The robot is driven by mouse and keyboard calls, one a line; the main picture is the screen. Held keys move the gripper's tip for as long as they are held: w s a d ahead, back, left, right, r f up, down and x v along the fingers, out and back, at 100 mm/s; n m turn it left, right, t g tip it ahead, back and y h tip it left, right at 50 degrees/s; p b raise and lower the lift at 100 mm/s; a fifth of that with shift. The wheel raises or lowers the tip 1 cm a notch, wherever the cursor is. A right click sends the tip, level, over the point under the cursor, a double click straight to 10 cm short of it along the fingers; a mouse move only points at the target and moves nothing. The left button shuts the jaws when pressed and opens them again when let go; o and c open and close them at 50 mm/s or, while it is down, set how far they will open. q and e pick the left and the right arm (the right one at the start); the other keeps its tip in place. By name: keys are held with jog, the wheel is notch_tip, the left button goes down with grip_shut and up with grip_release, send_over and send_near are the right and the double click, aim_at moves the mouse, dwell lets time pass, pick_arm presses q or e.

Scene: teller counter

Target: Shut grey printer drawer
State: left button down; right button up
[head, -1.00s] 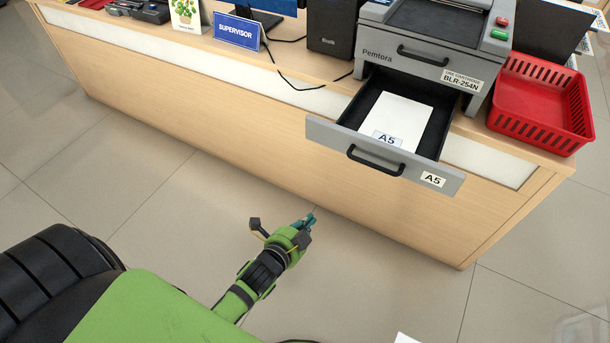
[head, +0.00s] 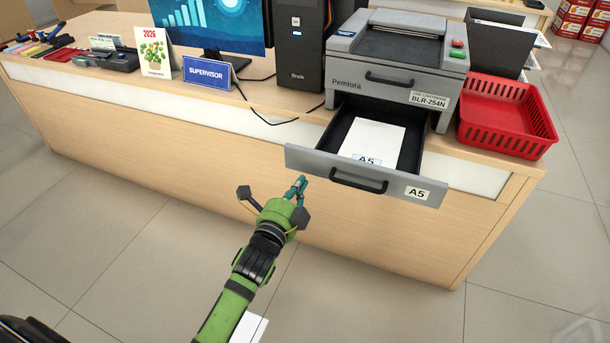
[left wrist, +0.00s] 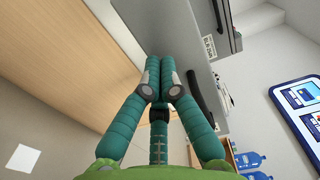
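The grey printer (head: 385,55) stands on the counter with its drawer pulled out. The drawer's grey front (head: 310,160) has a black handle (head: 358,180) and an A5 label; white paper (head: 375,137) lies inside. My left gripper (head: 301,184) is just below and in front of the left end of the drawer front, its teal fingers together and empty. In the left wrist view the fingertips (left wrist: 160,65) point along the grey drawer front (left wrist: 180,38), with the handle (left wrist: 205,95) to their right. I cannot tell whether they touch it. My right gripper is out of view.
A red basket (head: 505,115) sits right of the printer. A black computer tower (head: 300,60), a supervisor sign (head: 207,73) and a calendar (head: 155,52) stand to its left. A black cable hangs near the counter edge. The floor before the counter is mostly clear.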

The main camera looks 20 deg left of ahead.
aim_at(309, 168)
pick_arm(q)
jog(key=shift+w, duration=1.85)
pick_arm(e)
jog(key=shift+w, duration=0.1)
